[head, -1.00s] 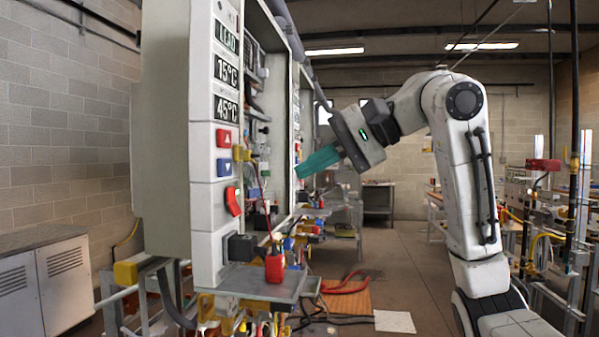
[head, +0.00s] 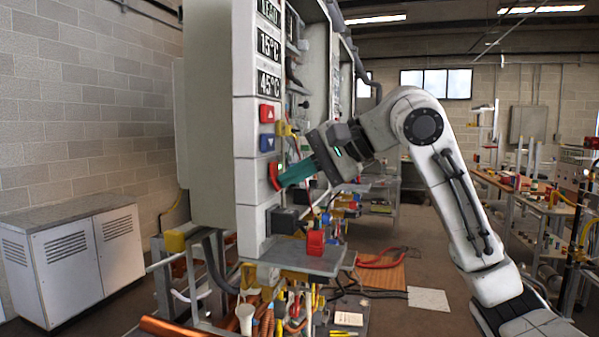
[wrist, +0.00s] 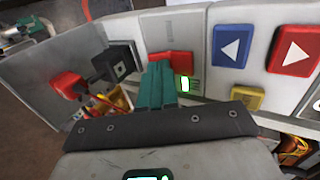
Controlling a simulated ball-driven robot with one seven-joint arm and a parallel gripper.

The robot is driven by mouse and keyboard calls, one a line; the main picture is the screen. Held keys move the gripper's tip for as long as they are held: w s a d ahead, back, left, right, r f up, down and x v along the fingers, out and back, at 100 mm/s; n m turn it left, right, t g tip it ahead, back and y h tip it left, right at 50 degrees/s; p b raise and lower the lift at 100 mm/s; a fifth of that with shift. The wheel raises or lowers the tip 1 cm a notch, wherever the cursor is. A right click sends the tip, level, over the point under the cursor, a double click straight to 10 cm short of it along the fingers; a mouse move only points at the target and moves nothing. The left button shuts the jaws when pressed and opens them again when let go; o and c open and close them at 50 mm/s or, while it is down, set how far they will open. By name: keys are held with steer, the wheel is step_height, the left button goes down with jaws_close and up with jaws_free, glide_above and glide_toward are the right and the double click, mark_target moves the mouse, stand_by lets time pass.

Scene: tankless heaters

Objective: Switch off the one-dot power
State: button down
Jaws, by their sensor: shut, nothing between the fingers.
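The red power switch (head: 273,177) sits on the white front panel (head: 246,150) of the nearest heater, below the red and blue arrow buttons. It also shows in the wrist view (wrist: 172,60), just past the fingertips. My gripper (head: 284,180) is shut and empty, its teal fingers pointing at the switch. In the wrist view my gripper (wrist: 157,68) covers part of the switch, and the tips look touching or very close; I cannot tell which. A small green-lit mark (wrist: 184,85) shows beside the fingers. I cannot make out a one-dot mark.
A red up button (head: 267,114) and a blue down button (head: 267,143) lie above the switch. A black box (head: 285,220) and a red block (head: 315,243) stand below it by a grey shelf (head: 300,262).

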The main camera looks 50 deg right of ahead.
steer(key=shift+f, duration=0.1)
steer(key=shift+w+a+f+t+b, duration=0.15)
steer(key=shift+f+t+b, duration=0.1)
steer(key=shift+t+b, duration=0.2)
steer(key=shift+w+r, duration=0.1)
steer(key=shift+r, duration=0.1)
steer(key=shift+r+p, duration=0.85)
steer(key=shift+p, duration=0.15)
